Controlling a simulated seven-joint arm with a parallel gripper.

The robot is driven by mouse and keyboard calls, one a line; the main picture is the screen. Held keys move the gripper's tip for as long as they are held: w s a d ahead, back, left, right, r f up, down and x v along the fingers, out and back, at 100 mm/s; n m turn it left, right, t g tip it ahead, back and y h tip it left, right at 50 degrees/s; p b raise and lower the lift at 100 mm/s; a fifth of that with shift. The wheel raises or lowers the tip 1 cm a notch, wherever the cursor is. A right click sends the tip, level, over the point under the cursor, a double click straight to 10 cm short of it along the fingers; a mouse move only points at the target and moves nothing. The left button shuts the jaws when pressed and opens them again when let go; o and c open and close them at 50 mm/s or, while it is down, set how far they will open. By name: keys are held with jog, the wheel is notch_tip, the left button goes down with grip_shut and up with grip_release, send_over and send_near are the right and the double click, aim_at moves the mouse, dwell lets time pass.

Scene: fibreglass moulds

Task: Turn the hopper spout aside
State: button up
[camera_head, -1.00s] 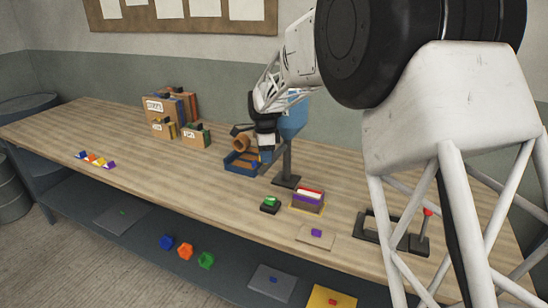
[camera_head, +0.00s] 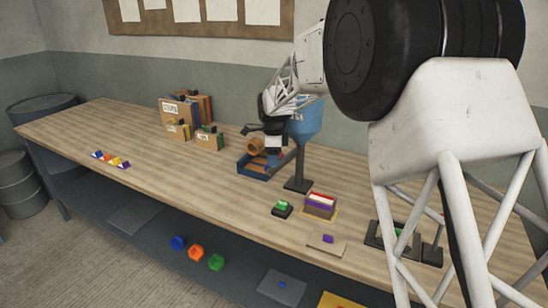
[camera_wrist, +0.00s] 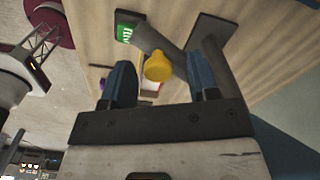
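The hopper (camera_head: 305,122) is a blue funnel on a dark stand on the bench, just right of my gripper (camera_head: 276,142) in the head view. In the wrist view a grey tube with a yellow knob (camera_wrist: 158,66) shows; it appears to be the spout. My gripper (camera_wrist: 159,70) is open, with one blue-grey finger on each side of the knob. Gaps show between the knob and both fingers. In the head view my gripper and wrist hide the spout.
Below my gripper a blue tray (camera_head: 255,171) holds a brown cup-like piece (camera_head: 256,146). Cardboard boxes (camera_head: 186,113) stand behind left. A green-topped block (camera_head: 282,208) and a small box (camera_head: 320,206) lie in front of the stand. The bench's left middle is mostly clear.

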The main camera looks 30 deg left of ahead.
dwell(0.3)
jog(key=shift+r, duration=3.85)
